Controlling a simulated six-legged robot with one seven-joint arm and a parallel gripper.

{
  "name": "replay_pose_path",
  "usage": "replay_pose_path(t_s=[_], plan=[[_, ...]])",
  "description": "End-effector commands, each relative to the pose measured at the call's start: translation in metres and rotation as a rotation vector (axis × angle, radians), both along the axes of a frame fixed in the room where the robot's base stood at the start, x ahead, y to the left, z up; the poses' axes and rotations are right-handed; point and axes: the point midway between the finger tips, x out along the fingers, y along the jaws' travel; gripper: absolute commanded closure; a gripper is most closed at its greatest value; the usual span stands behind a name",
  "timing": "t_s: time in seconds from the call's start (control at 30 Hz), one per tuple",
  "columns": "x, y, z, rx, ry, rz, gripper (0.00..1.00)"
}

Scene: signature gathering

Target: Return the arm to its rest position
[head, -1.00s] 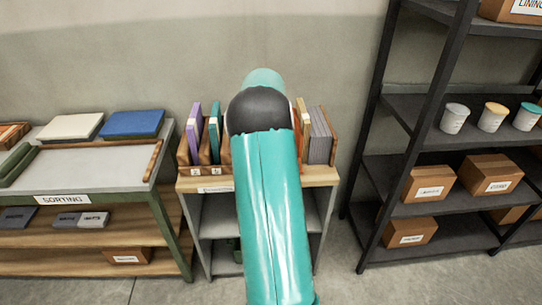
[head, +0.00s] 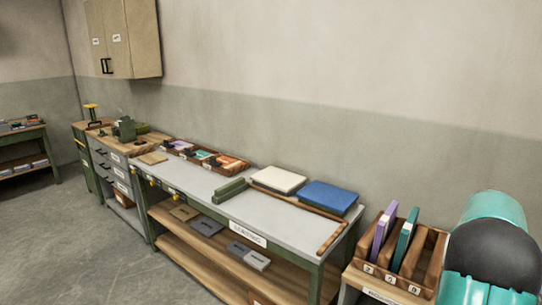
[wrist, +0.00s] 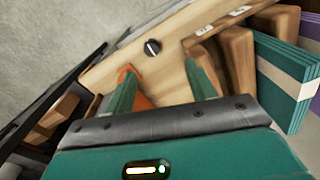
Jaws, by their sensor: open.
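My gripper (wrist: 160,95) shows in the wrist view with its two green fingers apart and nothing between them. It is over the front wooden edge of the small stand (wrist: 150,45), close to the slotted wooden rack (wrist: 235,55). A teal bundle (wrist: 285,75) with a pale band stands in the rack to the right of the fingers. In the head view my teal and black arm fills the lower right corner, and the gripper itself is not seen there. The rack (head: 425,262) there holds a purple item (head: 383,232) and a teal item (head: 405,240), both upright.
The sorting table (head: 215,195) stands left of the rack, with a blue block (head: 328,197) and a white block (head: 278,179) on it. A workbench with drawers (head: 112,172) is further left. A wall cabinet (head: 125,38) hangs above. The floor at left is clear.

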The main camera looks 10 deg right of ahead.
Motion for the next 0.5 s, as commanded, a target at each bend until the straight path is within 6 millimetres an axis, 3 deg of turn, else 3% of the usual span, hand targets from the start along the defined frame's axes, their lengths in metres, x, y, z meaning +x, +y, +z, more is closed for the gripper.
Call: replay_pose_path(t_s=[0.03, 0.23, 0.5], plan=[[0.007, 0.021, 0.017, -0.008, -0.020, 0.038, 0.44], [0.018, 0.110, 0.068, -0.038, -0.093, 0.209, 0.44], [0.003, 0.234, 0.115, -0.086, -0.186, 0.457, 0.44]])
